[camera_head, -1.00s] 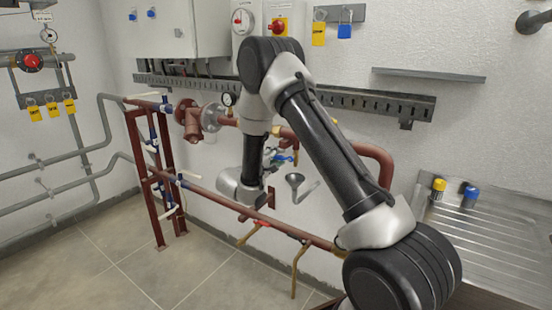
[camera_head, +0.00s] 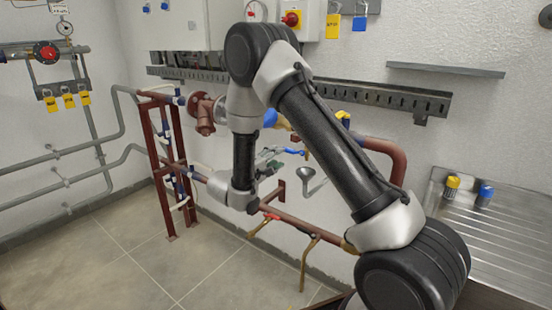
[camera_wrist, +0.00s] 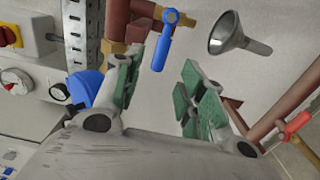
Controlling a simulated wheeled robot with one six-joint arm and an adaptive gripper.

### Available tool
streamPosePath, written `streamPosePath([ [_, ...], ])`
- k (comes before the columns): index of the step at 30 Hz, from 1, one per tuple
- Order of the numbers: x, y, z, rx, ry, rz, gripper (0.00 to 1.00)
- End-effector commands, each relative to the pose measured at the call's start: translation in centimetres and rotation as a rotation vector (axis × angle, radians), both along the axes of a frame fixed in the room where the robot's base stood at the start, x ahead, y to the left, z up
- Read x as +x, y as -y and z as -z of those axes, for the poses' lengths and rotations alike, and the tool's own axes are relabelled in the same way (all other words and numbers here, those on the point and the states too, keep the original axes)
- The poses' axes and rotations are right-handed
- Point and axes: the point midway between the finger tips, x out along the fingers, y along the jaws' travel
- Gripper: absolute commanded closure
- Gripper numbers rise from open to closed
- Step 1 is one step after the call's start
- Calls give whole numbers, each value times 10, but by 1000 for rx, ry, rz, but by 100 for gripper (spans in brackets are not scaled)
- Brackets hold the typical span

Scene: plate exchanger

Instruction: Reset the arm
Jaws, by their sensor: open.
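My gripper (camera_wrist: 164,72) is open and empty, its green-padded fingers spread apart in the wrist view. In the head view the gripper (camera_head: 268,162) is small and partly hidden behind my arm, near the pipework on the back wall. A blue valve handle (camera_wrist: 161,50) shows between and beyond the fingertips in the wrist view. I cannot tell how far it is from them. My arm is bent, with its elbow high and its forearm hanging down in front of the pipes.
A metal funnel (camera_wrist: 231,36) is close by on the right; it also shows in the head view (camera_head: 306,174). A red-brown pipe frame (camera_head: 162,165) stands left of my wrist. A steel sink (camera_head: 520,225) is at the right. The floor (camera_head: 110,260) at front left is clear.

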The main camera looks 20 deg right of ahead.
Motion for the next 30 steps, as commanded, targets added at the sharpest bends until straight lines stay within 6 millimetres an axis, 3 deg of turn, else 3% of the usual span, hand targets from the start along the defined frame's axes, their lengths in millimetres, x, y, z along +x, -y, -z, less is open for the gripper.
streamPosePath([
  [8,0,0,0,-12,-18,0,60],
  [13,-9,11,14,-67,-215,48,60],
  [16,-41,35,36,-74,-426,160,60],
  [19,-80,57,38,-26,-607,278,60],
  [24,-149,85,16,176,-809,439,60],
  [30,-228,94,-18,540,-910,516,60],
])
